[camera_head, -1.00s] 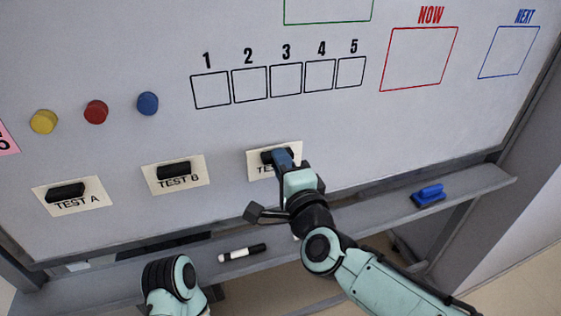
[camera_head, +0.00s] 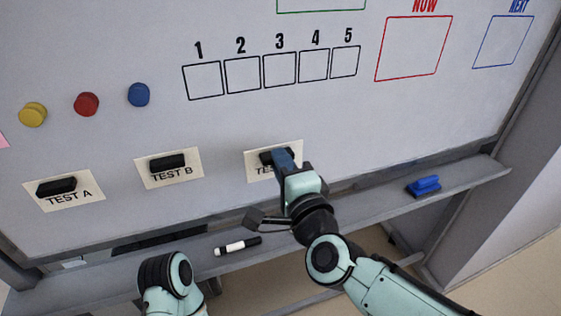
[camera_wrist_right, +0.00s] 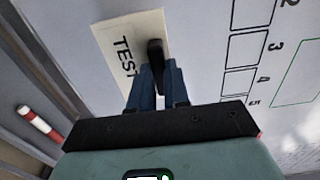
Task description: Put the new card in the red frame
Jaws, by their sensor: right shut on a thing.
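The red frame (camera_head: 413,48) under the word NOW is an empty outline at the upper right of the whiteboard in the head view. My right gripper (camera_head: 283,157) is shut on the black magnet (camera_head: 266,156) of the rightmost TEST card (camera_head: 254,169). In the wrist view, the blue fingers (camera_wrist_right: 158,78) close around this magnet (camera_wrist_right: 155,52) and the card (camera_wrist_right: 118,45) lies flat or nearly flat at the board. The card's last letter is hidden. Cards TEST A (camera_head: 86,193) and TEST B (camera_head: 188,178) hang on the left with black magnets. My left gripper is out of view.
Yellow (camera_head: 33,115), red (camera_head: 86,104) and blue (camera_head: 138,95) round magnets sit at the left. Empty numbered boxes (camera_head: 279,70) and a blue frame (camera_head: 503,42) are above. The tray holds a marker (camera_head: 238,246) and a blue eraser (camera_head: 424,187).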

